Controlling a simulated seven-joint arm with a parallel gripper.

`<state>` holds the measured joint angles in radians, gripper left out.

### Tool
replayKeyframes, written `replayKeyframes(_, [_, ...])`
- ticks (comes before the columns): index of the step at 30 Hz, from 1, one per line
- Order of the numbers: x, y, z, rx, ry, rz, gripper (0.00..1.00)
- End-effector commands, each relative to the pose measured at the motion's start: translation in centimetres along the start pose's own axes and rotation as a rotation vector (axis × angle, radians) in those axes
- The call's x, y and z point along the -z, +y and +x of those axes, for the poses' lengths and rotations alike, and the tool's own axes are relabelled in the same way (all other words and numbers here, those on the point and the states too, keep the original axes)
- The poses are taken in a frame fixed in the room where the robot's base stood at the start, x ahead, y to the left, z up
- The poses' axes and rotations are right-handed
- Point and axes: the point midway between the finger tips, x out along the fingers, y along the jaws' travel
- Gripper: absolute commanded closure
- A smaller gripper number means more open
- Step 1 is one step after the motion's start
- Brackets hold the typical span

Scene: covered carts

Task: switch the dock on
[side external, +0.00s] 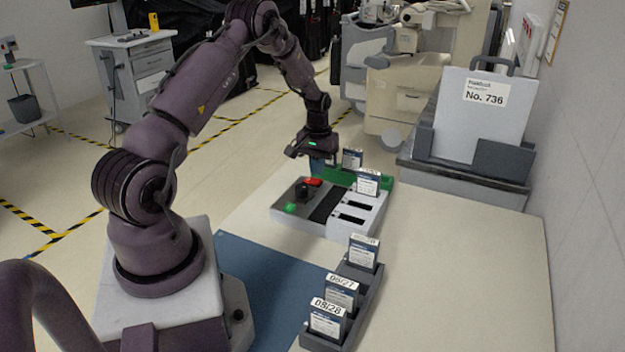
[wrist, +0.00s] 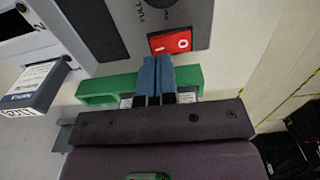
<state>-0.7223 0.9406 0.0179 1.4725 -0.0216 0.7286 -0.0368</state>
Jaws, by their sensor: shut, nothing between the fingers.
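The dock (side external: 330,218) is a light grey box with a dark control panel on the pale table. A red rocker switch (side external: 313,182) sits at the panel's far edge; in the wrist view the red switch (wrist: 170,42) shows marks at its two ends. I cannot tell which way it is rocked. My gripper (side external: 317,168) is just beyond the switch, pointing down, with blue fingers. In the wrist view my gripper (wrist: 158,60) is shut and empty, its fingertips beside the switch's lower edge. I cannot tell whether they touch it.
A black knob (side external: 303,190) and a green button (side external: 291,208) share the panel. A green bracket (side external: 382,182) lies behind the dock. Labelled cartridges stand in the dock and near it, and in a dark rack (side external: 369,290) in front. A blue mat (side external: 265,275) lies left of the rack.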

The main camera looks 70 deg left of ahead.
Motion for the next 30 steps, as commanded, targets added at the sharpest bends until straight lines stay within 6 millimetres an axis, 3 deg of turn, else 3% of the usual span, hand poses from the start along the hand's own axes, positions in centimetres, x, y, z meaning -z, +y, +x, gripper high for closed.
replayKeyframes(30, [0.0,0.0,1.1,0.0,0.0,0.0,1.0])
